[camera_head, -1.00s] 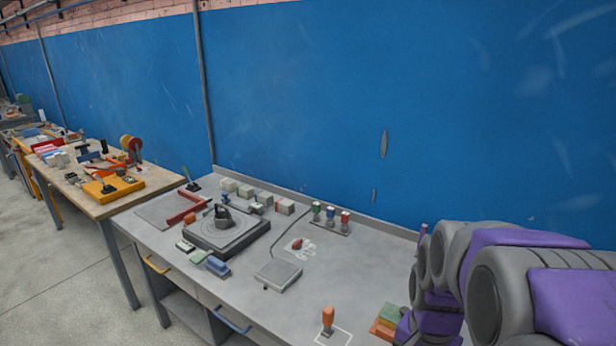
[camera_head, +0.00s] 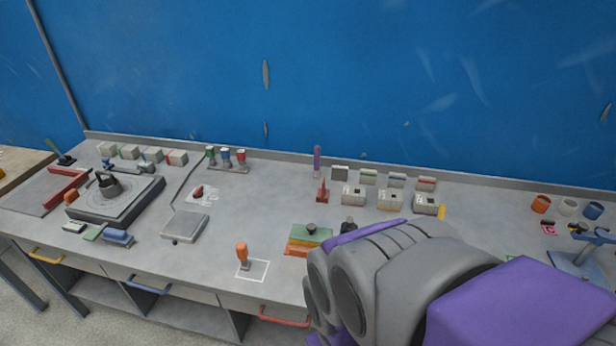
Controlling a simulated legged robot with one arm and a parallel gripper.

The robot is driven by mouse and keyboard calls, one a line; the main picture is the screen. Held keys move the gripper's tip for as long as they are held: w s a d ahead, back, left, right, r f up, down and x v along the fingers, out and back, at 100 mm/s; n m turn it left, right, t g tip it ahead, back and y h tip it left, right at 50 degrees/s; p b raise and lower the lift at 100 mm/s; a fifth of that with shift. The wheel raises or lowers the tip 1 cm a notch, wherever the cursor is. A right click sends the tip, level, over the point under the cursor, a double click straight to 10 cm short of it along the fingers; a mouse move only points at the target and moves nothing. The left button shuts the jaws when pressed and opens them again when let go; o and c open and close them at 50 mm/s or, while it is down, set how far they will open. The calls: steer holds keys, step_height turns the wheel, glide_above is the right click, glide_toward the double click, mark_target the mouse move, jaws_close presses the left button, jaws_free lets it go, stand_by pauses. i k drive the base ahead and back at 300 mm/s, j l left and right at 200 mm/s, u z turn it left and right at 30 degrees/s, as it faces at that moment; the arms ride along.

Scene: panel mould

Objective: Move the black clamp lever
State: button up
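I cannot tell for sure which thing is the black clamp lever. A small dark upright piece (camera_head: 348,226) stands just behind my arm, partly hidden by it. Beside it on the left is a stack of green and orange plates (camera_head: 308,236) with a dark knob (camera_head: 311,227) on top. A dark handled piece (camera_head: 108,185) sits on a round disc on a dark square base (camera_head: 118,203) at the left. My purple and grey arm fills the lower right. My gripper is not visible.
An orange-handled stamp (camera_head: 242,254) stands at a white outlined square near the front of the grey bench (camera_head: 205,262). A grey square plate (camera_head: 185,226) lies left of it. Several small boxes (camera_head: 390,200) and cups (camera_head: 541,204) stand at the back right. A blue wall closes the back.

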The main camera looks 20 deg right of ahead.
mark_target(349, 221)
steer(key=i+j, duration=0.45)
steer(key=j, duration=0.15)
steer(key=i+j, duration=0.45)
steer(key=j, duration=0.15)
steer(key=z, duration=0.45)
steer(key=i+j+z, duration=0.1)
steer(key=z, duration=0.3)
steer(key=j+z, duration=0.1)
steer(key=z, duration=0.35)
steer(key=j+z, duration=0.1)
steer(key=z, duration=0.3)
steer(key=j+z, duration=0.1)
steer(key=z, duration=0.35)
steer(key=i+l+u, duration=0.15)
steer(key=u, duration=0.15)
steer(key=i+l+u, duration=0.1)
steer(key=l+u, duration=0.25)
